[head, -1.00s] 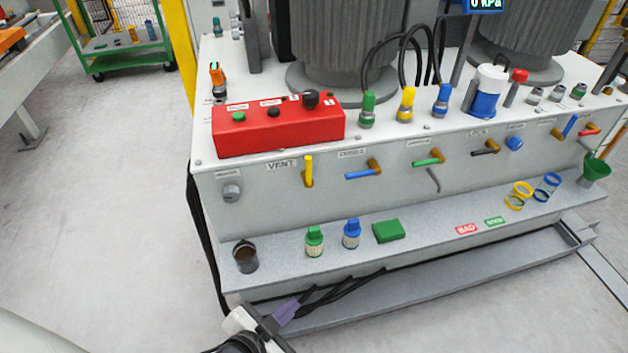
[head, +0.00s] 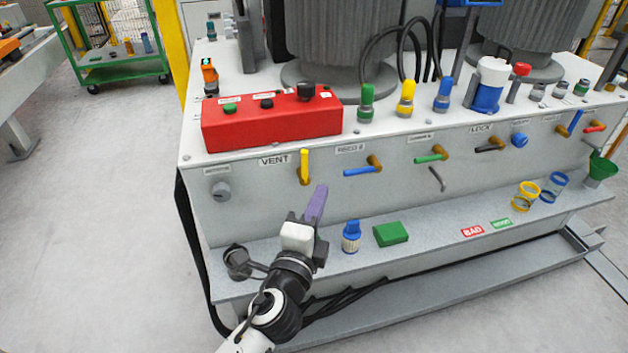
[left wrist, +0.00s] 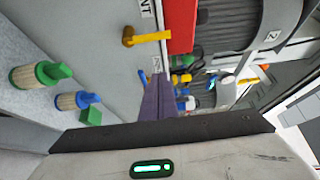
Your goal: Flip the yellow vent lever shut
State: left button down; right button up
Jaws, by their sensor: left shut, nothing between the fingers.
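The yellow vent lever (head: 304,167) stands upright on the front panel, just right of the VENT label. In the left wrist view the lever (left wrist: 150,37) shows at the upper middle, sticking out sideways in that turned picture. My left gripper (head: 318,192) is shut and empty, its purple fingers pointing up. It is below and slightly right of the lever, apart from it. In the left wrist view its fingers (left wrist: 160,98) are together, below the lever. My right gripper is not in view.
A red control box (head: 270,122) sits above the lever on the top edge. A blue-handled valve (head: 362,169) is to the right. The shelf below holds a blue-capped bottle (head: 351,237) and a green block (head: 391,234). My left arm hides the green-capped bottle in the head view.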

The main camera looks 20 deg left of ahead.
aim_at(303, 163)
pick_arm(q)
jog(key=w, duration=1)
jog(key=shift+s+a+p, duration=0.1)
jog(key=shift+s+a, duration=0.25)
jog(key=shift+a, duration=0.35)
jog(key=shift+s+a+p, duration=0.15)
jog(key=shift+s+a, duration=0.2)
jog(key=shift+a, duration=0.4)
jog(key=shift+s+a+p, duration=0.1)
jog(key=shift+s+a, duration=0.25)
jog(key=shift+a, duration=0.35)
jog(key=shift+s+a+f+n+b, duration=0.15)
jog(key=shift+n+b, duration=0.25)
jog(key=shift+b, duration=0.7)
